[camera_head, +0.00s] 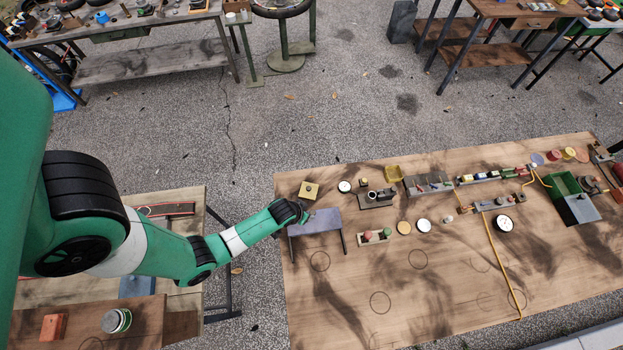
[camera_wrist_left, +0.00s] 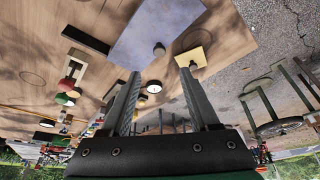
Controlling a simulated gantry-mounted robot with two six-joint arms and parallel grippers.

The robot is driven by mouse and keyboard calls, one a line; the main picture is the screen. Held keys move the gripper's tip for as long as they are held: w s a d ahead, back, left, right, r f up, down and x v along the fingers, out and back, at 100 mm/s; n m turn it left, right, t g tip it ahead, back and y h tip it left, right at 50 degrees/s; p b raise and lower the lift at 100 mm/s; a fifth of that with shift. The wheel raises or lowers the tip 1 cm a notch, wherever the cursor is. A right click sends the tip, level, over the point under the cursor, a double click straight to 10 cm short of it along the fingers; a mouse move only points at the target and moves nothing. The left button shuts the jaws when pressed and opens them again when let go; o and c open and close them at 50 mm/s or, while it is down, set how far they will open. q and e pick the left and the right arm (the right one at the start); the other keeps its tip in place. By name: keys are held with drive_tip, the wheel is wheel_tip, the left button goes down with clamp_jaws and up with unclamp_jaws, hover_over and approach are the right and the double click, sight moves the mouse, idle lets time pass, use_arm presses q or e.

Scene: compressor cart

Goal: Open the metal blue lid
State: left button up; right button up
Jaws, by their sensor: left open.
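A flat blue-grey metal lid (camera_head: 318,220) lies near the left edge of the wooden table, with thin dark bars running down from its sides. In the left wrist view the lid (camera_wrist_left: 150,22) is at the top, with a small dark round knob (camera_wrist_left: 158,49) near its edge. My left gripper (camera_head: 303,216) is at the lid's upper left corner. Its two fingers (camera_wrist_left: 159,74) are apart and empty, with the knob showing just beyond and between their tips. I cannot tell whether a finger touches the lid. My right gripper is not in view.
A yellow square plate (camera_head: 309,190) is just behind the lid. A block with red and green knobs (camera_head: 374,237) is to its right. A green box with a blue-grey part (camera_head: 577,208) stands far right. The front of the wooden table (camera_head: 350,320) is largely clear.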

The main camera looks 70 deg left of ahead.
use_arm(q)
drive_tip(key=b, duration=0.5)
hover_over(312, 213)
drive_tip(key=s+d, duration=0.2)
wheel_tip(312, 213, down, 6)
drive_tip(key=shift+s+a+r, duration=0.1)
drive_tip(key=shift+r, duration=0.05)
drive_tip(key=b+x, duration=0.1)
drive_tip(key=x, duration=0.4)
drive_tip(key=shift+a+b, duration=0.1)
drive_tip(key=shift+b, duration=0.3)
drive_tip(key=shift+r, duration=0.1)
drive_tip(key=shift+c, duration=0.2)
clamp_jaws()
